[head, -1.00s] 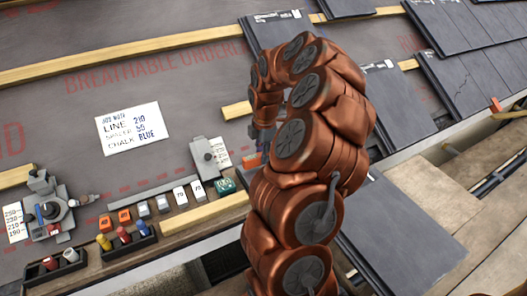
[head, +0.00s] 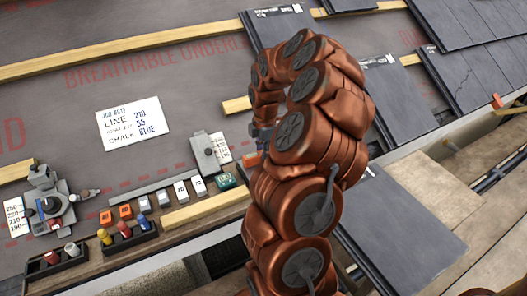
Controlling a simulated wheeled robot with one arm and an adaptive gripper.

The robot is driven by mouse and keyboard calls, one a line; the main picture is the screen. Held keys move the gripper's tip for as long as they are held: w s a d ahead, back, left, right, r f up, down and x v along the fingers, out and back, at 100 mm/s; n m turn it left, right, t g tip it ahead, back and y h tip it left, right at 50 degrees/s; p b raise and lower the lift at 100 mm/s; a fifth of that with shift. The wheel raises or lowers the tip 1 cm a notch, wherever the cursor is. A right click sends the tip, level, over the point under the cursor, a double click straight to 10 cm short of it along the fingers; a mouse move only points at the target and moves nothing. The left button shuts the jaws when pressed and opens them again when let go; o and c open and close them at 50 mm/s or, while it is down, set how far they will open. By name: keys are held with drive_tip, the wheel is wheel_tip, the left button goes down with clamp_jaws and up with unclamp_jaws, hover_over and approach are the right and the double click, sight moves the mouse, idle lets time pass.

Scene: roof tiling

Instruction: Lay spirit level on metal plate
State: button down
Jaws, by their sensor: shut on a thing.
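My gripper (head: 262,134) is at the middle of the head view, over the dark underlay and partly covered by my copper-coloured arm. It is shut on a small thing. Only a bit of blue-grey and orange shows there, so I cannot tell what it is. A grey metal plate (head: 206,153) with a small knob lies just left of my gripper, beside a white number card. A small green piece with a pale face (head: 226,180) lies below it. I cannot make out the spirit level for certain.
A job note (head: 130,121) lies on the underlay. Small blocks (head: 162,199) line the batten edge, with a wooden piece (head: 205,209) and bins of coloured chalks (head: 127,236) nearby. A grey device (head: 52,207) stands at left. Dark slates (head: 400,100) cover the right side.

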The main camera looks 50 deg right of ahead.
drive_tip(key=shift+f, duration=0.1)
drive_tip(key=c, duration=0.8)
unclamp_jaws()
drive_tip(key=shift+c, duration=0.2)
drive_tip(key=shift+d+r+p, duration=0.15)
drive_tip(key=shift+r+p, duration=1.95)
drive_tip(key=shift+r, duration=1.4)
